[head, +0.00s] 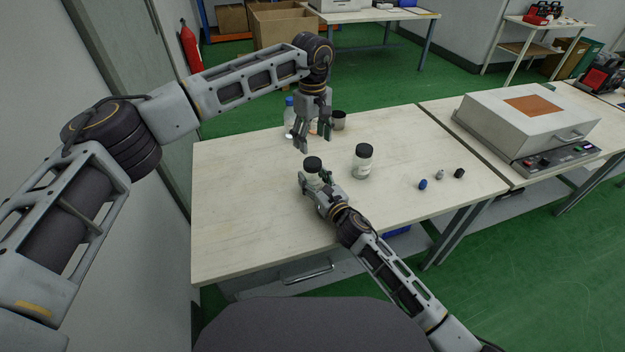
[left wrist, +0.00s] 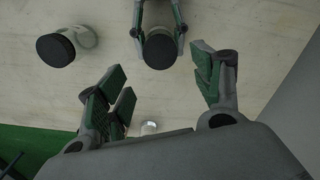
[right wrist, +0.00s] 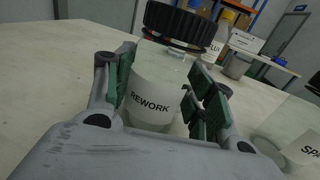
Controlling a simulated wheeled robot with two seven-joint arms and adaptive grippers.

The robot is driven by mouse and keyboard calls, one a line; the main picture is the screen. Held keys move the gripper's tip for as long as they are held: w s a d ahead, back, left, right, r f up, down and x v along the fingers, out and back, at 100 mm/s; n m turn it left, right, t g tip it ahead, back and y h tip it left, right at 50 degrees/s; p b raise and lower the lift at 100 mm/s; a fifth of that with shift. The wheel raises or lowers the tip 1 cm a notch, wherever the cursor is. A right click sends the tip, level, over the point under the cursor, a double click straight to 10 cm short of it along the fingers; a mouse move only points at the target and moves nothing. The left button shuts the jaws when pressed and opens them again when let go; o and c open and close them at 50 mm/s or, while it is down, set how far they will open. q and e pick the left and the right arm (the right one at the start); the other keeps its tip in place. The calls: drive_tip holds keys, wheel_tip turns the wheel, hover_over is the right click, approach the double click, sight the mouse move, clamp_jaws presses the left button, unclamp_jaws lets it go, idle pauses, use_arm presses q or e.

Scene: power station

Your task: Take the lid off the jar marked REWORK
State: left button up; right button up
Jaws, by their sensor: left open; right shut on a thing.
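The jar marked REWORK (right wrist: 152,98) stands upright between the fingers of my right gripper (right wrist: 165,92). Its black lid (right wrist: 180,22) is on; the lid also shows in the head view (head: 313,163) and the left wrist view (left wrist: 160,50). My right gripper (head: 314,187) is shut around the jar's body, below the lid. My left gripper (head: 304,143) is open and empty, pointing down above and behind the REWORK jar, apart from its lid. A second black-lidded jar (head: 363,162) stands to the right; its label in the right wrist view starts with "SP" (right wrist: 308,151).
A clear bottle with a blue cap (head: 289,115) and a grey cup (head: 338,121) stand at the table's back, near my left gripper. Several small parts, including a blue one (head: 423,184), lie at the right. The table's left side (head: 235,200) is clear.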

clamp_jaws()
use_arm(q)
drive_tip(key=m, duration=0.2)
drive_tip(key=a+m, duration=0.1)
drive_tip(key=m, duration=0.2)
drive_tip(key=shift+w+r+m+y, duration=0.1)
drive_tip(key=shift+m+y, duration=0.2)
drive_tip(key=m, duration=0.3)
drive_tip(key=shift+d+m, duration=0.35)
drive_tip(key=shift+m, duration=0.05)
drive_tip(key=shift+d+m, duration=0.15)
drive_tip(key=shift+m, duration=1.85)
drive_tip(key=shift+f, duration=0.2)
